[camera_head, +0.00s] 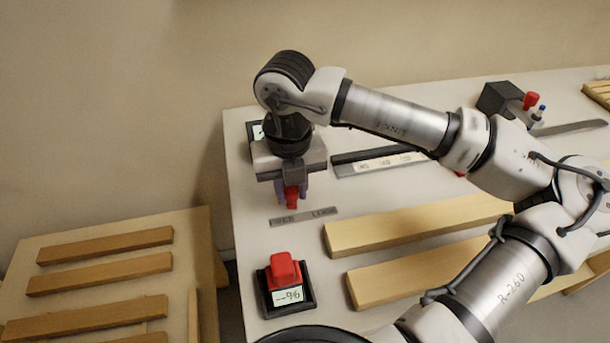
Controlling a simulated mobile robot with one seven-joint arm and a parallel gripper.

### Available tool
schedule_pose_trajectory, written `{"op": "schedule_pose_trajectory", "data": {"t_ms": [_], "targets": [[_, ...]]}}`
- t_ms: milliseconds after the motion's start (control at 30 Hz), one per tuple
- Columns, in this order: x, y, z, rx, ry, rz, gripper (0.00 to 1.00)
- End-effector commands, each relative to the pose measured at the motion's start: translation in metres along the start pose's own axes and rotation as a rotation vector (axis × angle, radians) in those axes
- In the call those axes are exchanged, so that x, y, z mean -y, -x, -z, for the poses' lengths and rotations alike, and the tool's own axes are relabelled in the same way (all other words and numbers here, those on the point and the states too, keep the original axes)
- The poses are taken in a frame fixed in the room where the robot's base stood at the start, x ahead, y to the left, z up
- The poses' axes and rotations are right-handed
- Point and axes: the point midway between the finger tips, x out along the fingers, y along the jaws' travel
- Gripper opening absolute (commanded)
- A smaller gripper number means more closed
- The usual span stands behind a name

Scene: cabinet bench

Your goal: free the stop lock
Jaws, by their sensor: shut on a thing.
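A small red piece (292,197) shows between the fingertips of my gripper (291,188), low over the bench top. My gripper points down and is shut on it. A grey label strip (303,216) lies just in front of it; its lettering is hard to read and looks like "FREE LOCK". I cannot tell whether the red piece is the stop lock's handle, as the gripper hides what is behind and under it. A red block-shaped button (283,270) stands on a black base with a white marked tag, nearer the front.
A black-edged slot with white tags (385,163) lies right of my gripper. A dark box with a red knob (508,98) stands at the back right. Wooden slats (400,227) lie on the bench (245,190). A slatted wooden stand (100,262) is at left.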

Motion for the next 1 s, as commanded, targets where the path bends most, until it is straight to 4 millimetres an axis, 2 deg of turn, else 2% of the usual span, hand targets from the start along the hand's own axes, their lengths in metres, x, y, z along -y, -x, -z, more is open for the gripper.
{"op": "schedule_pose_trajectory", "data": {"t_ms": [500, 1000], "targets": [[-0.018, -0.001, -0.008, 0.002, 0.001, 0.0, 0.19], [-0.021, -0.001, -0.008, 0.0, 0.001, -0.001, 0.19]]}}
